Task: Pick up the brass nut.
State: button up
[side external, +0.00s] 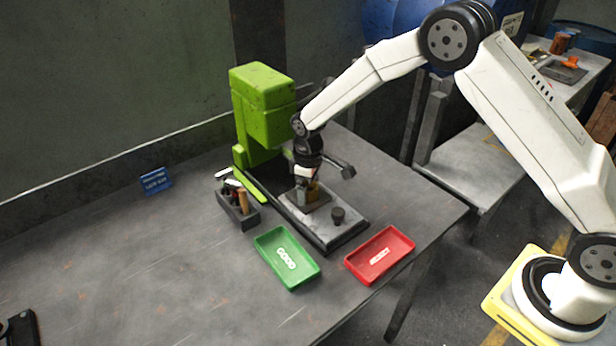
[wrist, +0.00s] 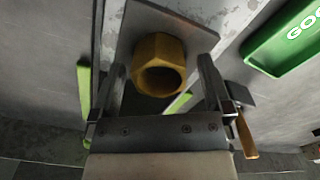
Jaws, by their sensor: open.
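The brass nut (wrist: 159,64) is a hexagonal, yellow-brown piece with a round hole, near the middle top of the wrist view. It stands on a grey plate (wrist: 140,18) of the press bed. In the side view the nut (side external: 312,191) shows only in small part below my wrist. My gripper (wrist: 160,75) is open, with one finger on each side of the nut. Gaps show between the fingers and the nut. In the side view my gripper (side external: 308,188) is low over the press bed, and its fingertips are hard to make out.
The green press (side external: 262,110) stands just behind my gripper. A dark tool holder (side external: 238,210) is at its left. The green GOOD tray (side external: 287,258) and red REJECT tray (side external: 380,256) lie in front. The left table is mostly clear.

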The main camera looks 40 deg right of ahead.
dwell(0.4)
grip_shut()
jog(key=shift+r, duration=0.15)
jog(key=shift+r, duration=0.8)
jog(key=s+d+r, duration=0.1)
jog(key=s+r, duration=1)
jog(key=s, duration=0.3)
jog(key=shift+d, duration=0.25)
